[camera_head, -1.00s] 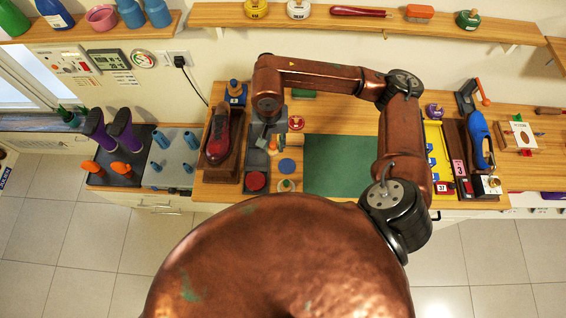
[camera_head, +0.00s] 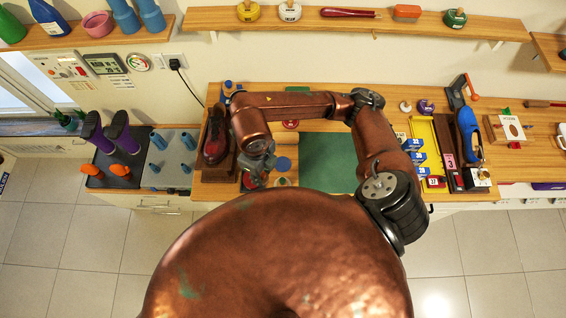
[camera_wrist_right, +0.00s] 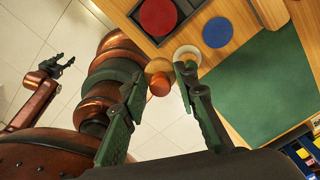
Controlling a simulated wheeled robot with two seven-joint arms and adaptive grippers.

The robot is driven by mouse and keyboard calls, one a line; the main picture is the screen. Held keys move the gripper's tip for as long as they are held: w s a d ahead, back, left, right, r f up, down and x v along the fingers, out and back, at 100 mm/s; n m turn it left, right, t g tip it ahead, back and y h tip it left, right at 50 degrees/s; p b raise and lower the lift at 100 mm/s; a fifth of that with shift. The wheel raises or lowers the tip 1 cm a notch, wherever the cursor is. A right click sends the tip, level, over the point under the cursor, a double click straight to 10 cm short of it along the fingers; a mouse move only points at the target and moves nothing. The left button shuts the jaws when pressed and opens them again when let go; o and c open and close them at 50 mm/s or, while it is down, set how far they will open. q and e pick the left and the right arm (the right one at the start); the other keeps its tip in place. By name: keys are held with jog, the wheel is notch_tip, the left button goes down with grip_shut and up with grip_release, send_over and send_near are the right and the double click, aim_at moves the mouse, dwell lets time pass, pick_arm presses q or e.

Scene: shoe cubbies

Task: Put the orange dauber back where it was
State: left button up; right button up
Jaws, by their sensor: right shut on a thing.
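The orange dauber (camera_wrist_right: 159,83) shows in the right wrist view as a round orange end with a tan wooden part, between the fingertips of my right gripper (camera_wrist_right: 156,82). The right gripper is shut on it. In the head view my right gripper (camera_head: 254,176) hangs over the bench's front left, by the brown shoe tray, and the dauber cannot be made out there. A cream disc (camera_wrist_right: 187,54) lies just beyond the fingertips. My left gripper (camera_wrist_right: 58,64) is in the right wrist view, over the floor, its fingers apart and empty.
A red disc (camera_wrist_right: 158,15) sits in a dark tray, beside a blue disc (camera_wrist_right: 218,32). A green mat (camera_head: 328,160) lies right of them, mostly clear. A red shoe (camera_head: 215,140) stands in a brown tray at left. A yellow tray (camera_head: 424,150) stands at right.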

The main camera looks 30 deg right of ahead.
jog(key=m, duration=0.1)
jog(key=s+m, duration=0.1)
jog(key=m, duration=0.1)
jog(key=shift+a+r, duration=0.15)
jog(key=shift+a, duration=0.2)
jog(key=shift+w+d, duration=0.2)
jog(key=w+d+f, duration=0.2)
jog(key=d+f, duration=0.1)
jog(key=w+d+f+p, duration=0.1)
jog(key=w+d+f, duration=0.1)
jog(key=d+f, duration=0.1)
jog(key=w+d+f+p, duration=0.1)
jog(key=w+d+f, duration=0.1)
jog(key=d, duration=0.3)
jog(key=shift+w+d+f, duration=0.1)
jog(key=shift+w+f, duration=0.1)
jog(key=shift+f, duration=0.25)
jog(key=shift+w+d+f, duration=0.1)
jog(key=shift+w+f, duration=0.1)
jog(key=shift+f, duration=0.2)
notch_tip(320, 180, down, 3)
jog(key=shift+f+p, duration=0.1)
jog(key=shift+p, duration=0.6)
jog(key=shift+w+f, duration=0.1)
jog(key=shift+f, duration=0.1)
jog(key=o, duration=1)
